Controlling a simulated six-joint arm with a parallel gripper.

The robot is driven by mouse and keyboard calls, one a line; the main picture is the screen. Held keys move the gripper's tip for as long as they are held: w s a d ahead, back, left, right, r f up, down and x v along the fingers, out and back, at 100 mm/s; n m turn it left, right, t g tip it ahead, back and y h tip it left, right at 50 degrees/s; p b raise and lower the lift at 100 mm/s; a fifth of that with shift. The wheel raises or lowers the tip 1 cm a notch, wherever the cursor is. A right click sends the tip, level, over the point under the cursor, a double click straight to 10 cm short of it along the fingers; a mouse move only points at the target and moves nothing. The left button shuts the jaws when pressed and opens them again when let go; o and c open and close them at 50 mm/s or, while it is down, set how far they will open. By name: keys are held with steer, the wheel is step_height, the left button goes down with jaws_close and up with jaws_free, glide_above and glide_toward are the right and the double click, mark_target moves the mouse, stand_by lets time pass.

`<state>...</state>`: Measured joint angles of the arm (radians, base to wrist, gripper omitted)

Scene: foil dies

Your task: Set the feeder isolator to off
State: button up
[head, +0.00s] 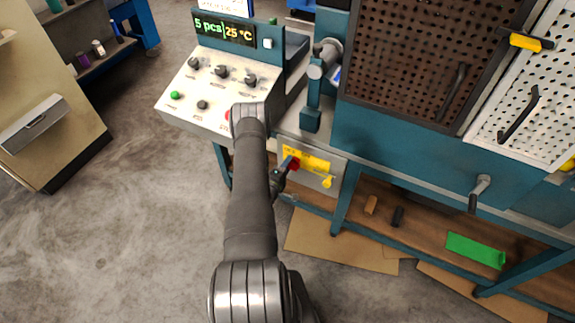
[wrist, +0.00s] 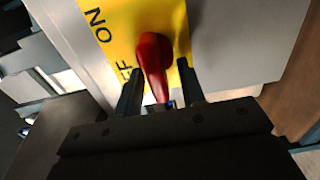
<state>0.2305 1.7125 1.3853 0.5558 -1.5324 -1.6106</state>
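The feeder isolator is a red handle (wrist: 152,60) on a yellow plate (wrist: 115,18) fixed to a grey box. The plate carries the words ON and OFF, seen turned; OFF is partly hidden by a finger. The handle's narrow end points down toward my gripper (wrist: 160,92). My fingers are open, one on each side of that end, with a gap on the right; contact on the left cannot be told. In the head view the red handle (head: 294,163) shows small beside my gripper (head: 286,168), and the yellow plate (head: 314,161) is partly visible.
A control panel (head: 190,95) with knobs and buttons stands up and left of the isolator. A bench leg (head: 345,200) and a grey crank handle (head: 478,190) are further right. Cardboard (head: 335,243) lies below.

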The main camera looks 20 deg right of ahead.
steer(key=v, duration=1.7)
steer(key=shift+s+a+r, duration=0.15)
steer(key=x, duration=1.7)
steer(key=shift+w+d, duration=0.2)
steer(key=shift+s+a, duration=0.1)
steer(key=v, duration=1.8)
steer(key=x, duration=1.8)
steer(key=m, duration=0.4)
steer(key=shift+r+m, duration=0.25)
steer(key=shift+m, duration=0.05)
